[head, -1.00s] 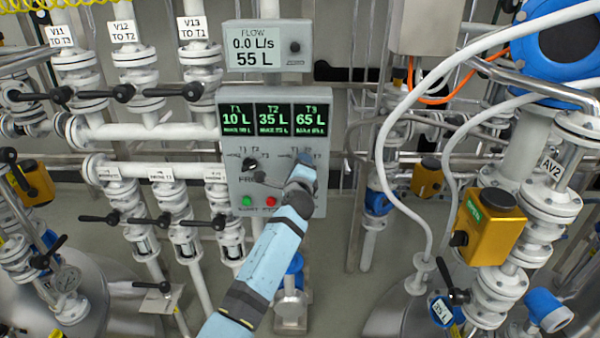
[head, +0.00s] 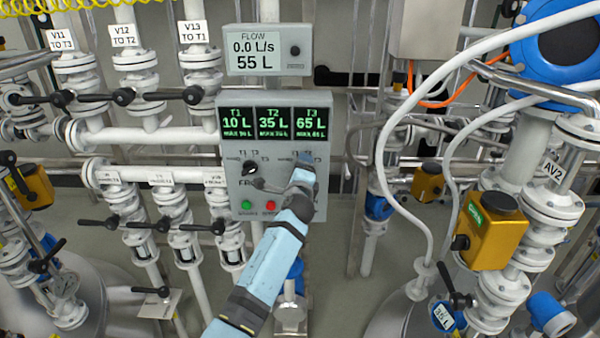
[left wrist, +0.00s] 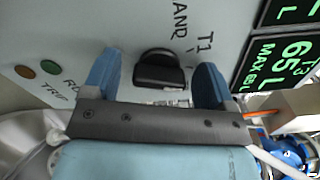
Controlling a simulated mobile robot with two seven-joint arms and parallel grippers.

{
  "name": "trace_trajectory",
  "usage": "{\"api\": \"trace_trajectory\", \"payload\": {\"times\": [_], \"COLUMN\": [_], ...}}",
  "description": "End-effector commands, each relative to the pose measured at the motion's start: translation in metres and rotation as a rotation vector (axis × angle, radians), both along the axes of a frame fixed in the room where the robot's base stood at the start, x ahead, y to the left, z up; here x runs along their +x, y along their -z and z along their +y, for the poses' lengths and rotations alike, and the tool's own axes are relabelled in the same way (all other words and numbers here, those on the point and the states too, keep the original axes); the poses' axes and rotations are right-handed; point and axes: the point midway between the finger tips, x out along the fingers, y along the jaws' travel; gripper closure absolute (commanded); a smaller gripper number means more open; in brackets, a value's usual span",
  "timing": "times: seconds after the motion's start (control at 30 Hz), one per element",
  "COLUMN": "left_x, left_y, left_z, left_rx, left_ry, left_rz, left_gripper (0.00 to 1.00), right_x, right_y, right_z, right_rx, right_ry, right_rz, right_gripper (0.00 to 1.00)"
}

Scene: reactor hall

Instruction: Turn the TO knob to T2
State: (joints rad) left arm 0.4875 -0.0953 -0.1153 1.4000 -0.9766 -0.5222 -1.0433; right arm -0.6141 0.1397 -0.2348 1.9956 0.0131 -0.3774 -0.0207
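The grey control panel (head: 236,190) carries three green-on-black readouts, T1 10 L, T2 35 L and T3 65 L. The black FROM knob (head: 250,168) shows at its lower left. My left gripper (head: 303,172) is in front of the panel's lower right part and hides the TO knob in the head view. In the left wrist view a black knob (left wrist: 160,70) lies between the two blue fingers of my left gripper (left wrist: 156,82). The fingers are apart, with gaps on both sides of the knob. I cannot tell which label it points at. My right gripper is not in view.
A flow display (head: 254,50) reading 0.0 L/s and 55 L sits above the panel. Green (head: 246,204) and red (head: 270,205) buttons are low on it. Valve pipes (head: 170,205) stand left; white hoses (head: 381,150) and a yellow actuator (head: 490,228) stand right.

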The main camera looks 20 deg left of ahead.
Motion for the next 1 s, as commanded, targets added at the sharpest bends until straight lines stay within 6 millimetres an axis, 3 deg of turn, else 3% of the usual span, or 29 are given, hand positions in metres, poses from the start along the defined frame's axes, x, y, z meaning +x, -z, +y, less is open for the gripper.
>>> {"api": "trace_trajectory", "payload": {"times": [0.27, 0.7, 1.0], "left_x": [-0.012, -0.103, -0.132], "left_y": [0.001, 0.001, 0.0], "left_z": [-0.003, -0.03, -0.038], "left_rx": [0.0, -0.001, 0.0], "left_ry": [-0.001, 0.001, 0.001], "left_rz": [0.001, 0.0, 0.0], "left_gripper": [0.21, 0.21, 0.21], "right_x": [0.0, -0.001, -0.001], "right_y": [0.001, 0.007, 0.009], "right_z": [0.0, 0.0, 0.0], "right_rx": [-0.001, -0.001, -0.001], "right_ry": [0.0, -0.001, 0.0], "right_rz": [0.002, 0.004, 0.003], "right_gripper": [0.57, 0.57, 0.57]}}
